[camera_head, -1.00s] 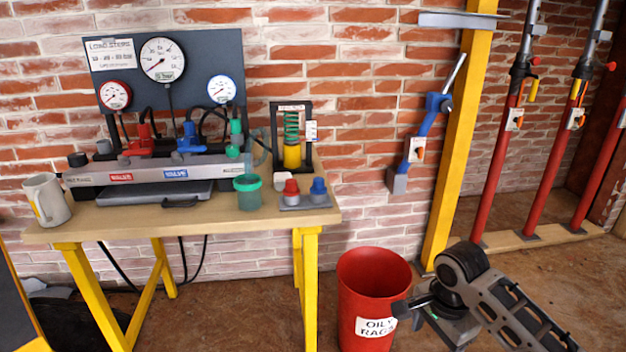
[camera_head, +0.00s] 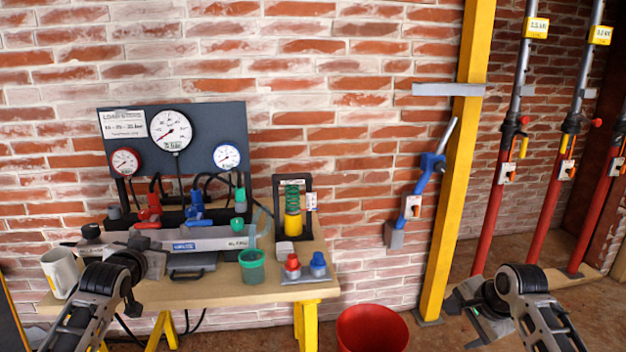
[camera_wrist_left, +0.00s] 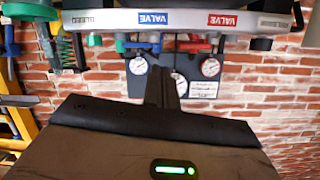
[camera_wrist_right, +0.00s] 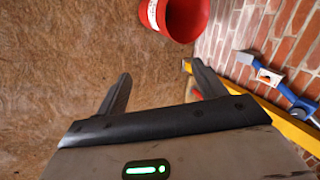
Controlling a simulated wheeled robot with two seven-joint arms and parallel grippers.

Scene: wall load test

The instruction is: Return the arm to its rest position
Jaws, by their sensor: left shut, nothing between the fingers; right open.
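My left gripper (camera_head: 142,246) is in front of the bench at the left, near the left part of the valve manifold (camera_head: 215,239). In the left wrist view its fingers (camera_wrist_left: 163,88) are together with nothing between them. The manifold shows upside down at the top of that view. My right gripper (camera_head: 462,303) is at the lower right, to the right of the red bin (camera_head: 372,330). In the right wrist view its fingers (camera_wrist_right: 163,86) are spread apart and empty over the brown floor. Both forearms come in from the bottom edge of the head view.
The workbench (camera_head: 150,297) carries a mug (camera_head: 60,272), a green cup (camera_head: 252,266), a spring tester (camera_head: 293,210) and red and blue caps. A gauge panel (camera_head: 200,135) stands behind. A yellow post (camera_head: 455,180) and red props (camera_head: 495,210) stand at the right.

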